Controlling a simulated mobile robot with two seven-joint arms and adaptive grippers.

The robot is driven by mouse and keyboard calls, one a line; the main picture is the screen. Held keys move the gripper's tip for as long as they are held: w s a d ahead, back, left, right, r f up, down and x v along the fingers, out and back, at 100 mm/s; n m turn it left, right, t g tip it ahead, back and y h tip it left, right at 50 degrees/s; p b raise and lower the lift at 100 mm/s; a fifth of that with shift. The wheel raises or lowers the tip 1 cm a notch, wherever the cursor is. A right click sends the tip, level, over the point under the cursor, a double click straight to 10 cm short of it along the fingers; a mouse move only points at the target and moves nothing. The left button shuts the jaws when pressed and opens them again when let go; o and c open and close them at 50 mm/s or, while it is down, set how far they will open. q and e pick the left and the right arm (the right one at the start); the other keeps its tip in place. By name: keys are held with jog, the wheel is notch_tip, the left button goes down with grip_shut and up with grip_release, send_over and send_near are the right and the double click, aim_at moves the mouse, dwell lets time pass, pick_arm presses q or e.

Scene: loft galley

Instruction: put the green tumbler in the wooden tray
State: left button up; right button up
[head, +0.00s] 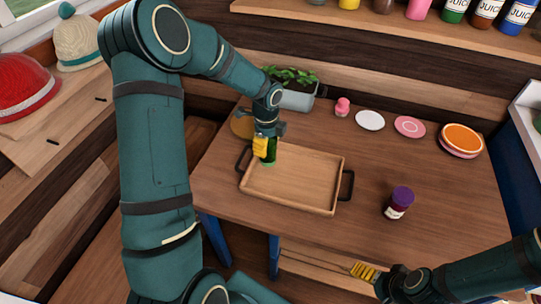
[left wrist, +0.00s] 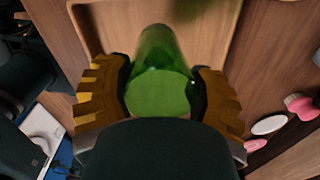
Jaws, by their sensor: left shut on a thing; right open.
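The green tumbler (head: 270,153) is at the back left part of the wooden tray (head: 296,203), within its rim in the head view. My left gripper (head: 264,148) is shut on it. In the left wrist view the green tumbler (left wrist: 158,80) sits between the two yellow-padded fingers of my left gripper (left wrist: 160,95), with the tray (left wrist: 100,12) beyond it. I cannot tell whether the tumbler's base touches the tray floor. My right gripper (head: 364,272) is open and empty, off the table's front edge at the lower right.
A jar with a purple lid (head: 399,202) stands right of the tray. A planter (head: 297,92), a pink bottle (head: 342,106) and several plates (head: 410,126) are along the back. The tray has black side handles (head: 346,185). The table between tray and jar is clear.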

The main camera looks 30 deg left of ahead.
aim_at(268, 152)
pick_arm(q)
notch_tip(268, 152, down, 4)
jog(key=shift+f+b, duration=0.1)
jog(key=shift+b, duration=0.35)
jog(key=o, duration=1.4)
jog(key=r+p, duration=0.1)
jog(key=r, duration=0.7)
jog(key=r+p, duration=0.1)
jog(key=r, duration=0.3)
jog(key=shift+s+r+p, duration=0.2)
jog(key=shift+s+p, duration=0.1)
jog(key=shift+p, duration=0.05)
